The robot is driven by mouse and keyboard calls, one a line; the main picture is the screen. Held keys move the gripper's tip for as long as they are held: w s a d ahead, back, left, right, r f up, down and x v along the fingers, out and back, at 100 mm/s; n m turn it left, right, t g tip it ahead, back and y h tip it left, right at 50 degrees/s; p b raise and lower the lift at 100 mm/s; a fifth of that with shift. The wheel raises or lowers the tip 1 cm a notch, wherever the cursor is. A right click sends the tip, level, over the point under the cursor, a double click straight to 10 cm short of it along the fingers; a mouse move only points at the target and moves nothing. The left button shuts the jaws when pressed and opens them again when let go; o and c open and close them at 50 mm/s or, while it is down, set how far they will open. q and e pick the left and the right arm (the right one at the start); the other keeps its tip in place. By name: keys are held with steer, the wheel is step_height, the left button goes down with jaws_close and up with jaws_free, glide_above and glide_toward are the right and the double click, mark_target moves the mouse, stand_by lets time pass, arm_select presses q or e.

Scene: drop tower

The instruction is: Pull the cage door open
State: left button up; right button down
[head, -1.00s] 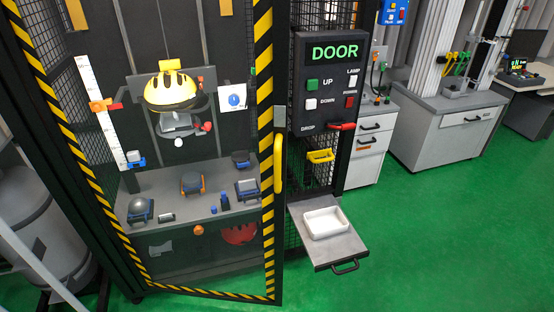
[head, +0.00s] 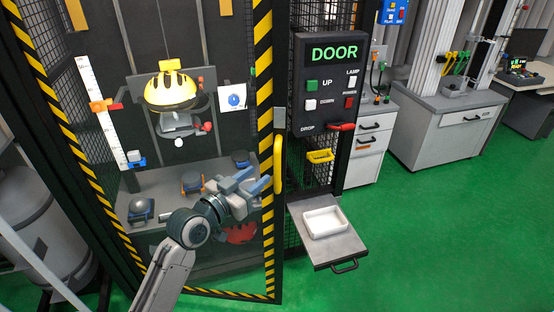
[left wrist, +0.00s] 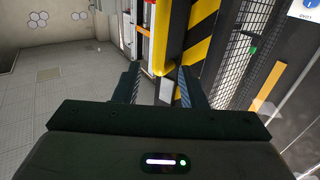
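The cage door (head: 264,70) has a black frame with yellow-and-black striped edges and appears closed. Its yellow upright handle (head: 278,163) is on the right edge. My left gripper (head: 257,180) is in front of the door, just left of the handle and a little low of its middle. In the left wrist view, my left gripper (left wrist: 160,88) has its fingers apart with nothing held. The yellow handle (left wrist: 163,38) shows ahead, in the gap between the fingertips. I cannot tell that they touch. My right gripper is not in view.
Right of the door hang a black control panel (head: 328,85) reading DOOR and a yellow pull (head: 320,156). Below, a shelf (head: 341,246) with a white tray (head: 325,222) juts out. A yellow helmet (head: 170,90) hangs inside the cage. Green floor is free at right.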

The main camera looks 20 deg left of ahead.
mark_target(275, 162)
arm_select(q)
steer(key=p+x, duration=0.2)
steer(key=x, duration=0.6)
steer(key=shift+w+d, duration=0.15)
steer(key=shift+w, duration=0.15)
steer(key=shift+w+d+p, duration=0.15)
steer(key=shift+w+p, duration=0.15)
steer(key=shift+c, duration=0.5)
jaws_close()
